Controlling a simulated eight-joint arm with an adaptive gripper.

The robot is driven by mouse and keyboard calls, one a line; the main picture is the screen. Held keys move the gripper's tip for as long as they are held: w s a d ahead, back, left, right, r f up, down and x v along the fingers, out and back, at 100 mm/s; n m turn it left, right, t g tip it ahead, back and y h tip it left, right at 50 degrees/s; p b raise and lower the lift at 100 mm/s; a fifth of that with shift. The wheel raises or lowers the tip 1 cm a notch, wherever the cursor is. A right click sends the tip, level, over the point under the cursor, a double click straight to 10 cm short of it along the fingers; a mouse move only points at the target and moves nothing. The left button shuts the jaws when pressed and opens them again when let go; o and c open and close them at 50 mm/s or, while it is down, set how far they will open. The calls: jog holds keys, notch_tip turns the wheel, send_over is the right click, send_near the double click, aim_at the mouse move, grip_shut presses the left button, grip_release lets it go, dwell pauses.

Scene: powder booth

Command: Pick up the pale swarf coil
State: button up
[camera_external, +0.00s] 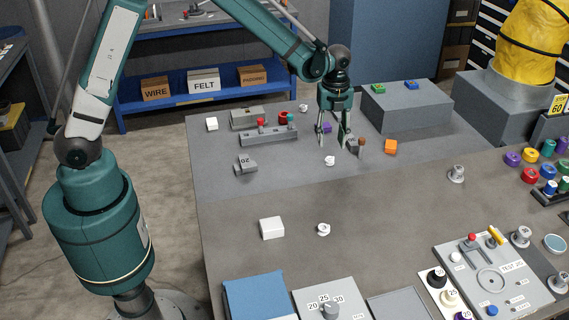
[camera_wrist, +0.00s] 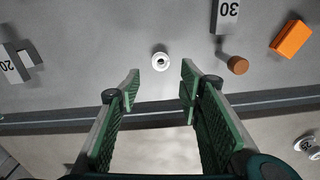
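Several small white curled pieces that could be the pale swarf coil show in the outside view. One (camera_external: 330,160) lies on the grey bench just below my gripper, another (camera_external: 323,229) lies nearer the front, and a third (camera_external: 304,108) lies at the back. In the wrist view a white ring-like piece (camera_wrist: 160,62) with a dark centre lies just beyond the fingertips, in line with the gap. My gripper (camera_external: 333,147) points down, and its fingers are apart and empty. The wrist view shows the same open gripper (camera_wrist: 161,79). Its height above the bench is hard to judge.
A grey weight marked 30 (camera_wrist: 228,14), a brown-capped piece (camera_wrist: 238,65) and an orange block (camera_external: 390,147) lie right of the gripper. A weight marked 20 (camera_external: 245,164) lies left. A grey box (camera_external: 407,112) stands behind right. A white block (camera_external: 271,228) lies nearer the front.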

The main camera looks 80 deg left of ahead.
aim_at(330, 158)
dwell(0.3)
jog(key=shift+f, duration=1.3)
jog(key=shift+f, duration=0.1)
jog(key=shift+f, duration=2.5)
jog(key=c, duration=0.8)
